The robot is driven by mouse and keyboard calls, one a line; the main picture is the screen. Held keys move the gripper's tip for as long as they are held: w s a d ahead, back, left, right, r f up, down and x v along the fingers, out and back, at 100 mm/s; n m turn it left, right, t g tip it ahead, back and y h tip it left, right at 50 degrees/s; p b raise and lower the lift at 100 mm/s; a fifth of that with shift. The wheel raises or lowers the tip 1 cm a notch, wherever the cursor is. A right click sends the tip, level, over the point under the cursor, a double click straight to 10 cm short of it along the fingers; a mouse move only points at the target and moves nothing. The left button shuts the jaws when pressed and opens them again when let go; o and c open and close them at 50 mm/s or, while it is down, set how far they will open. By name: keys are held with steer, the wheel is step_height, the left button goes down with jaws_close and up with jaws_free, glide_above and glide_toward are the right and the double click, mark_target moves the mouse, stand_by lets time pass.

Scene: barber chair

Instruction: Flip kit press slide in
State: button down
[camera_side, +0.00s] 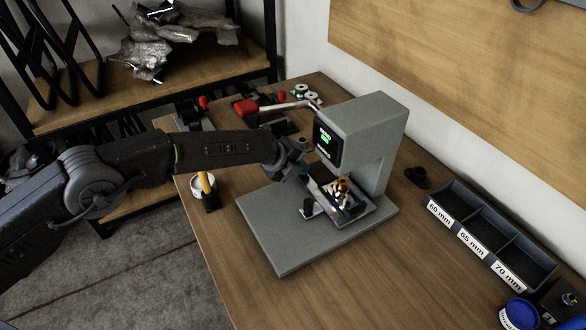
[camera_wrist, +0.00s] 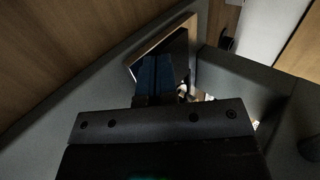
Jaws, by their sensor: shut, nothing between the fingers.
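The grey press (camera_side: 365,140) stands on the workbench, with a flat base plate (camera_side: 270,225) and a lit green display on its head. A slide with a dark and metal kit (camera_side: 345,202) sits under the press head. My gripper (camera_side: 305,172) is at the left of the press opening, low under the head, beside the slide. In the wrist view my gripper (camera_wrist: 155,75) has its blue fingertips shut together, in front of a dark plate with a pale edge (camera_wrist: 180,45). I cannot tell whether the fingertips touch it.
A red-knobbed lever (camera_side: 246,108) reaches out at the press's left. The front bench is clear.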

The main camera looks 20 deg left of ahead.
steer(key=shift+r, duration=0.1)
stand_by(0.3)
steer(key=v, duration=1)
stand_by(0.4)
